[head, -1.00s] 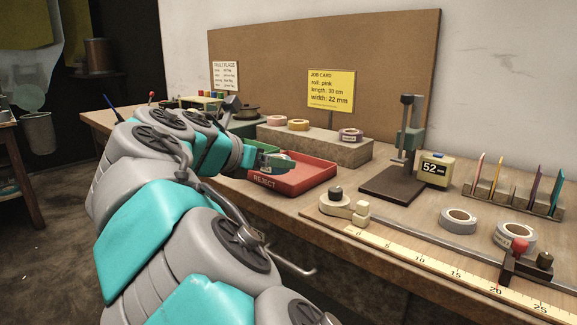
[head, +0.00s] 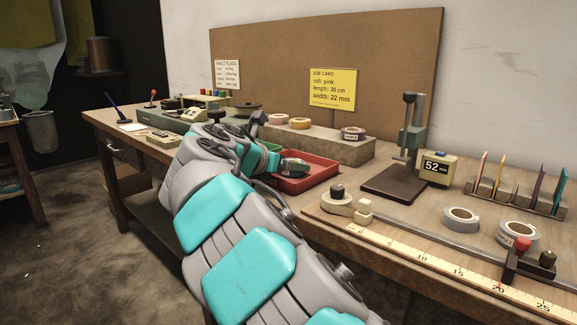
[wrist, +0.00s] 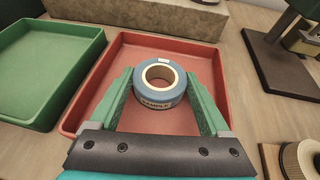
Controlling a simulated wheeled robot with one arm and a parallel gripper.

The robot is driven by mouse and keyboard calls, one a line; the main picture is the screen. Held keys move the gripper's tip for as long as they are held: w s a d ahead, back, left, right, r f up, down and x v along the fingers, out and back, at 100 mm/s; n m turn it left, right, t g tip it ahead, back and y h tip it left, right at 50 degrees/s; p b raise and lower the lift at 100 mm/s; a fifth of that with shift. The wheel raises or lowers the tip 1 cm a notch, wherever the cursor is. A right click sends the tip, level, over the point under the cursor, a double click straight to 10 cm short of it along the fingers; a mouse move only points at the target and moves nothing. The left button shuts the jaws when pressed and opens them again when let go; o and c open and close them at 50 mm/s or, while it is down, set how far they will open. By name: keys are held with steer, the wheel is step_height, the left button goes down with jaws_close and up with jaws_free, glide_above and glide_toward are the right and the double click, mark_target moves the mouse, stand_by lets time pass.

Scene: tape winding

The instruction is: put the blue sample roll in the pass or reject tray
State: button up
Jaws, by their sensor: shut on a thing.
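The blue sample roll (wrist: 160,96), with a "SAMPLE" label on its side, is in the wrist view between the two green fingers of my gripper (wrist: 159,78). The fingers are shut on its two sides. Roll and fingertips are over the floor of the red reject tray (wrist: 114,68); I cannot tell whether the roll touches it. In the head view the red tray (head: 322,178) is partly hidden behind my arm, and its label is covered. The green tray (wrist: 45,78) stands just left of the red one in the wrist view.
A grey block (head: 340,150) with several tape rolls stands behind the trays. A dark-based stand (head: 392,186) and a "52 mm" display (head: 436,168) are to the right. A white roll (head: 336,205) and ruler (head: 420,252) lie near the front edge.

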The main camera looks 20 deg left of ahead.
steer(key=o, duration=1.3)
steer(key=shift+s+r, duration=0.1)
steer(key=shift+r, duration=0.05)
steer(key=v, duration=1.1)
steer(key=shift+s+r, duration=0.2)
steer(key=shift+s, duration=0.1)
